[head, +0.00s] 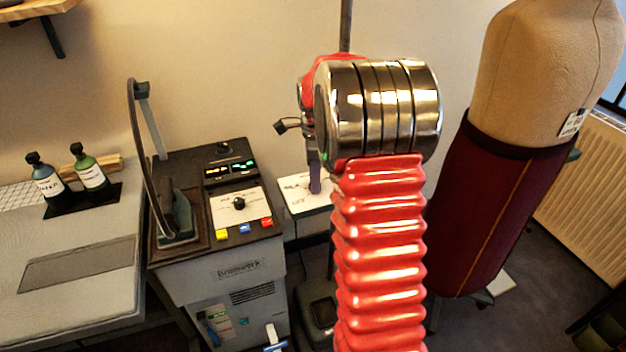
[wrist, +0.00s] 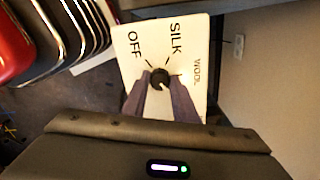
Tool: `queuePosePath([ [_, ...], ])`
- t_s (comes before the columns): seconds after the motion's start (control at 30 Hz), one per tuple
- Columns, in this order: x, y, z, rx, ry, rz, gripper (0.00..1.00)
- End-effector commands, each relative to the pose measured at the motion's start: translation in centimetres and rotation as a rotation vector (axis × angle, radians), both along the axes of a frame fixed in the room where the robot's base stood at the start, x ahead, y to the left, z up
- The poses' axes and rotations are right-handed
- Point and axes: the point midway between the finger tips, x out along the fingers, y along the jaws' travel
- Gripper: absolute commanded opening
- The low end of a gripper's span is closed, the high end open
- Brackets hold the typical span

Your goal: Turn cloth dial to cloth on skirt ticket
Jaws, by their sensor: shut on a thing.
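The cloth dial is a small black knob (wrist: 160,75) on a white plate (wrist: 138,45) marked OFF, SILK and WOOL; other markings are hidden by my fingers. My gripper (wrist: 161,84) is shut on the knob, one dark finger on each side. I cannot tell which word the knob points to. In the head view the plate (head: 293,187) shows beside my gripper (head: 316,178), which hides the knob. The ticket (head: 573,123) is a small white tag at the waist of the maroon skirt (head: 490,200) on the dress form (head: 540,65). Its writing is too small to read.
A steam station (head: 235,268) with an iron (head: 178,222), another black knob (head: 239,203) and coloured buttons stands left of the plate. Two bottles (head: 90,170) stand on the left table (head: 110,215). A radiator (head: 590,175) is behind the dress form.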

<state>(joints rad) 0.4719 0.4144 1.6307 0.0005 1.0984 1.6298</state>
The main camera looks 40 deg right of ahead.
Motion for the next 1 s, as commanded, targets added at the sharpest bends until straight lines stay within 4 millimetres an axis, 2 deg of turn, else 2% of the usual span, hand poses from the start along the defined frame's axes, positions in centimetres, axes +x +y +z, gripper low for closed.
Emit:
queuePosePath([
  [0.03, 0.5, 0.0, 0.3, -0.003, -0.015, 0.0, 0.28],
  [0.27, 0.3, 0.0, 0.1, -0.002, -0.008, 0.001, 0.44],
  [0.63, 0.1, -0.1, 0.5, -0.002, -0.003, 0.001, 0.44],
  [0.77, 0.2, -0.1, 1.7, -0.003, -0.005, 0.001, 0.44],
  [1.0, 0.2, -0.1, 5.5, -0.003, -0.005, 0.001, 0.44],
])
